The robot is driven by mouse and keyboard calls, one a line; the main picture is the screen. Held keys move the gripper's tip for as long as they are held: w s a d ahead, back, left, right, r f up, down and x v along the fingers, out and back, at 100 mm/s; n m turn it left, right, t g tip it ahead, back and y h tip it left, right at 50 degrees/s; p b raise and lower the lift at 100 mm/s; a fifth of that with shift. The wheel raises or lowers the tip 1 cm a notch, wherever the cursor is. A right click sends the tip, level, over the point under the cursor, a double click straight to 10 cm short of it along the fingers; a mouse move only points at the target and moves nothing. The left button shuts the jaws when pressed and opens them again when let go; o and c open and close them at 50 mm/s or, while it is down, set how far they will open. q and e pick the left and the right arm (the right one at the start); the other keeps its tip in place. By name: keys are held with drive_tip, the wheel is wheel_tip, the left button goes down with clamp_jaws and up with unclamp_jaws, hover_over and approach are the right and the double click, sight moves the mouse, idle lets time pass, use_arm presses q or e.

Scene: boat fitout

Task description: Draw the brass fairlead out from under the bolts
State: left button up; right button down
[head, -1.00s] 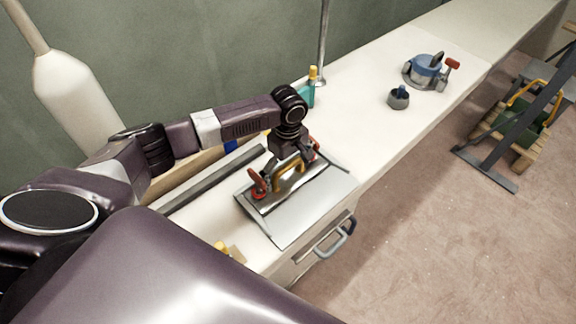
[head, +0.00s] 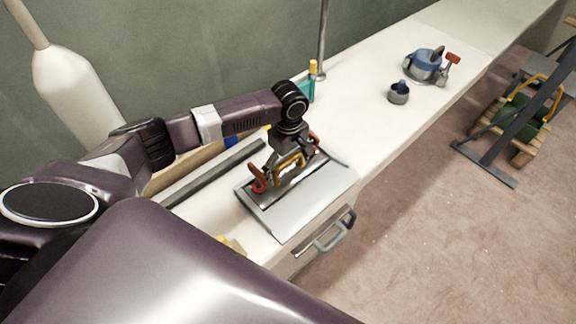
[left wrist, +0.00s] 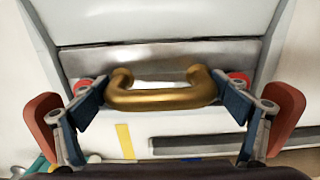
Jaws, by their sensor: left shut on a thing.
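The brass fairlead (head: 290,167) is a golden, handle-like bar with bent ends, at the grey metal plate (head: 310,200) on the white counter. In the left wrist view, the fairlead (left wrist: 162,98) lies across the middle, in front of a shiny metal strip. My left gripper (left wrist: 160,97) is shut on it, with one blue-grey finger at each end. In the head view, my left gripper (head: 287,166) reaches down from above, its red parts on either side. I cannot make out the bolts. Small red rounds behind the fingertips are partly hidden. My right gripper is not in view.
A dark bar (head: 215,172) lies on the counter behind the plate. A blue-grey pump-like device (head: 425,66) and a small grey pot (head: 398,93) stand farther along. A thin metal post (head: 322,40) rises near the wall. The counter between is clear.

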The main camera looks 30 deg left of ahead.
sight(310, 195)
use_arm(q)
drive_tip(key=shift+s+d+p, duration=0.3)
drive_tip(key=shift+d+p, duration=0.4)
drive_tip(key=shift+d, duration=0.15)
drive_tip(key=shift+s+d+p, duration=0.35)
drive_tip(key=shift+d+p, duration=0.3)
drive_tip(key=shift+d, duration=0.25)
drive_tip(key=shift+s+d+p, duration=0.3)
drive_tip(key=shift+d+p, duration=0.4)
drive_tip(key=shift+d, duration=0.15)
drive_tip(key=shift+s+d+r+p, duration=0.1)
drive_tip(key=shift+s+d+p, duration=0.1)
drive_tip(key=shift+d+p, duration=0.35)
drive_tip(key=shift+s+d+f+p, duration=0.1)
drive_tip(key=shift+s+d+p, duration=0.25)
drive_tip(key=shift+d, duration=0.35)
drive_tip(key=shift+s+d+r+p, duration=0.1)
drive_tip(key=shift+d+p, duration=0.4)
drive_tip(key=shift+d, duration=0.15)
drive_tip(key=o, duration=1.5)
wheel_tip(310, 195, up, 12)
drive_tip(key=shift+f, duration=0.1)
